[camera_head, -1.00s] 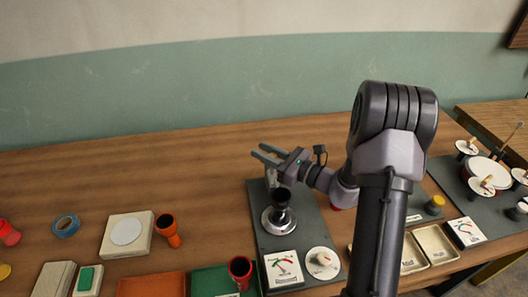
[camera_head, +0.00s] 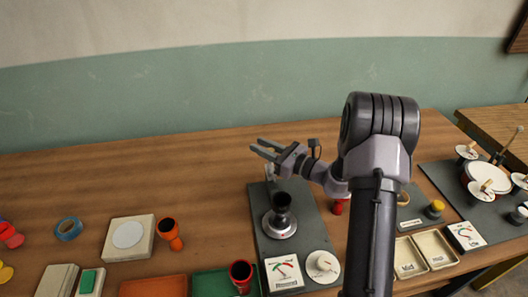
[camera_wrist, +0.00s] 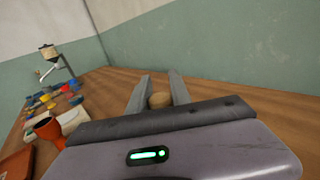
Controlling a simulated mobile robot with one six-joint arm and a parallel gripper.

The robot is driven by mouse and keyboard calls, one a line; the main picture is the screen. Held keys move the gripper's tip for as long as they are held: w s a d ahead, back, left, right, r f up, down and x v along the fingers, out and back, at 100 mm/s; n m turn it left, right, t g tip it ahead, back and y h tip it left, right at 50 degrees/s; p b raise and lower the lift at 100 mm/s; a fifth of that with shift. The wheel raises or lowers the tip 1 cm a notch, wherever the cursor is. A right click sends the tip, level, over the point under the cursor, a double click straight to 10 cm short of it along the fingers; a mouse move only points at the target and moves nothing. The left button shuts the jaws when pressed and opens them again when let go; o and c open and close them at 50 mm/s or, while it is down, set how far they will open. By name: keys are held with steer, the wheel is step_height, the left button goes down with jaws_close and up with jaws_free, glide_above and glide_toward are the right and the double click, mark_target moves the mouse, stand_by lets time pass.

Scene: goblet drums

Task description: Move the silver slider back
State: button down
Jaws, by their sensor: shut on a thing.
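My gripper (camera_head: 257,148) is over the back end of a dark board, its fingers pointing left. In the wrist view it (camera_wrist: 158,77) is shut on a round tan knob (camera_wrist: 160,99), deep between the fingers near the palm. In the head view a small grey upright piece (camera_head: 269,173) shows just below the gripper at the board's back; I cannot tell whether it is joined to the knob. In front of it, a silver round base (camera_head: 280,226) carries a dark cup-shaped piece (camera_head: 282,201). The silver slider is not clearly distinguishable; the gripper hides part of that area.
The dark board (camera_head: 305,228) also bears a meter (camera_head: 284,272) and a white dial (camera_head: 322,266). Two trays (camera_head: 434,248) and a drum set (camera_head: 488,178) lie right. The table behind is clear.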

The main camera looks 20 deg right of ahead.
steer(key=shift+w+d+r, duration=0.1)
steer(key=c, duration=1.3)
jaws_free()
steer(key=shift+c, duration=0.2)
steer(key=shift+o, duration=0.5)
steer(key=shift+w, duration=0.15)
steer(key=p+v, duration=0.3)
steer(key=v, duration=1.4)
steer(key=shift+s+p, duration=0.3)
steer(key=shift+p, duration=0.05)
